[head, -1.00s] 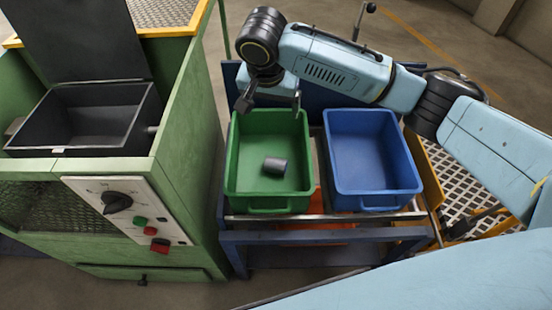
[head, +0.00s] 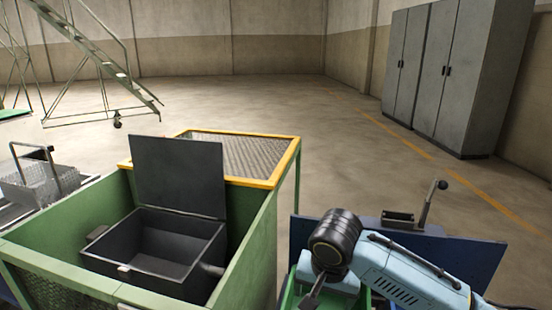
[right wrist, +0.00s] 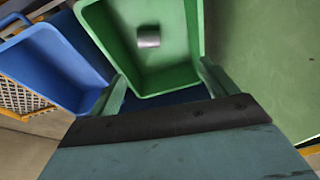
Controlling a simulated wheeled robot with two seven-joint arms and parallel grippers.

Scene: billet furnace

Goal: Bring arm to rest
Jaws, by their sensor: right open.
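My right gripper (head: 313,293) is at the bottom edge of the head view, partly cut off, over the green bin (head: 290,289). In the right wrist view its two fingers (right wrist: 162,86) are spread apart with nothing between them. Past the fingertips, the green bin (right wrist: 172,85) holds a short grey metal cylinder (right wrist: 148,37) lying on its floor, apart from the fingers. My right arm is bent, coming in from the lower right of the head view. My left gripper is not in view.
A green furnace housing (head: 255,255) with an open dark box (head: 165,255) and raised lid (head: 180,175) stands left of my arm. A blue bin (right wrist: 45,60) is beside the green one. A blue panel (head: 480,262) stands behind the arm. Grey cabinets (head: 455,80) are far back; the floor between is clear.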

